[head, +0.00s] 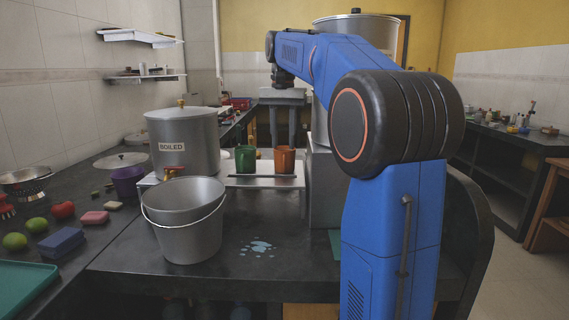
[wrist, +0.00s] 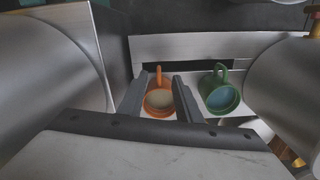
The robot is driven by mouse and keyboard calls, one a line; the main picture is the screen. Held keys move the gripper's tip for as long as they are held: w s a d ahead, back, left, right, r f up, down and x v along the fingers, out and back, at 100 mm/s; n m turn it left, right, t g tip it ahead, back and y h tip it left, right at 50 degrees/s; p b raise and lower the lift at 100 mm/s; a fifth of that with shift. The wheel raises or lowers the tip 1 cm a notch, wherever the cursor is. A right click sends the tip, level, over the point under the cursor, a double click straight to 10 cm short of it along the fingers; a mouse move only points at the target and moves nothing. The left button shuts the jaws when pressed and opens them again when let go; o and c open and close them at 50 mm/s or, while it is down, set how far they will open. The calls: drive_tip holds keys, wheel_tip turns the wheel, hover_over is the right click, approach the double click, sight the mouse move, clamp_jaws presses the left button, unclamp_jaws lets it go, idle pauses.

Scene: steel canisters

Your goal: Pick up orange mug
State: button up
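The orange mug (head: 284,160) stands on a light metal tray in the head view, beside a green mug (head: 245,159) to its left. In the wrist view I look down into the orange mug (wrist: 158,101), its handle pointing toward the top of the picture. My gripper (head: 283,138) hangs over the orange mug with its fingers pointing down. In the wrist view the gripper (wrist: 161,86) is open, one finger on each side of the orange mug. I cannot tell how far down the fingers reach beside it. The green mug (wrist: 219,92) is outside the right finger.
A large pot labelled BOILED (head: 184,142) stands left of the mugs, and a steel bucket (head: 184,217) stands in front. The light metal tray (head: 246,182) carries the mugs. Countertop right of the bucket is mostly clear, with a small spill.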

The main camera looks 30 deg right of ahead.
sight(284, 157)
drive_tip(key=shift+d+f, duration=0.15)
drive_tip(key=shift+f, duration=4.2)
clamp_jaws()
